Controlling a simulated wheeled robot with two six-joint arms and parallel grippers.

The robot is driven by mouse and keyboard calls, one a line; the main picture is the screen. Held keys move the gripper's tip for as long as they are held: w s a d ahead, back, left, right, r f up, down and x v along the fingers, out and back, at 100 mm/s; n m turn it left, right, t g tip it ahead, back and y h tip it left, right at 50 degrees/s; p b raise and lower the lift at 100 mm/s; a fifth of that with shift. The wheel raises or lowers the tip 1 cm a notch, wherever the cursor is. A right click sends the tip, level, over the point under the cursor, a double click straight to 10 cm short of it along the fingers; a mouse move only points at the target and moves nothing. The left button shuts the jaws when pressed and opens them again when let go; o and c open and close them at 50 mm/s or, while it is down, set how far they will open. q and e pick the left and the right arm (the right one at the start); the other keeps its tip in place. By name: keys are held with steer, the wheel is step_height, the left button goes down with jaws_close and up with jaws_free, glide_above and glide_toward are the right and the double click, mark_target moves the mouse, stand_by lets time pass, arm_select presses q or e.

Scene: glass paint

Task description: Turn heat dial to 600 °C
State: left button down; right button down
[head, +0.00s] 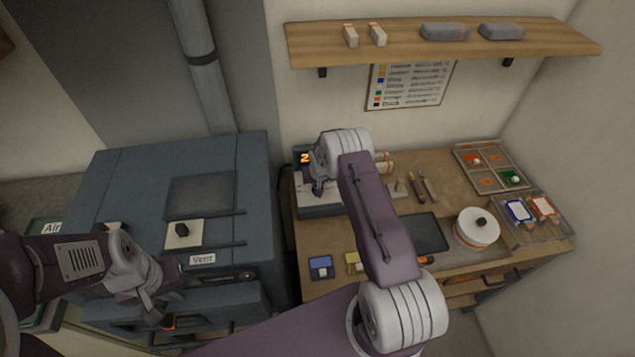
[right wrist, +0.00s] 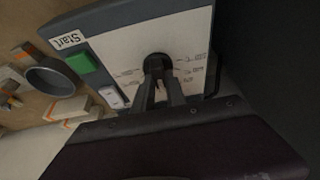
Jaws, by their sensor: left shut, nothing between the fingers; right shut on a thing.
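The heat dial (right wrist: 157,64) is a black knob on the pale face of the control box (right wrist: 125,38), with small temperature marks around it. The marks are too blurred to read surely, and I cannot tell which one the dial points to. My right gripper (right wrist: 159,88) is shut on the dial, its dark fingers on either side. In the head view the control box (head: 321,209) stands at the table's left end, largely hidden by my right arm; an orange display digit (head: 304,158) shows. My left gripper (head: 155,308) is shut and empty by the kiln's front.
The box also has a green button (right wrist: 84,63) by a "Start" label and a white switch (right wrist: 113,97). A blue-grey kiln (head: 125,195) stands left of the table. A black tray (head: 424,233) and a white round pot (head: 477,226) are to the right. A shelf (head: 440,43) hangs above.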

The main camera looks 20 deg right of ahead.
steer(key=c, duration=1.4)
jaws_free()
steer(key=shift+o, duration=0.2)
steer(key=b+v, duration=0.3)
steer(key=v, duration=0.6)
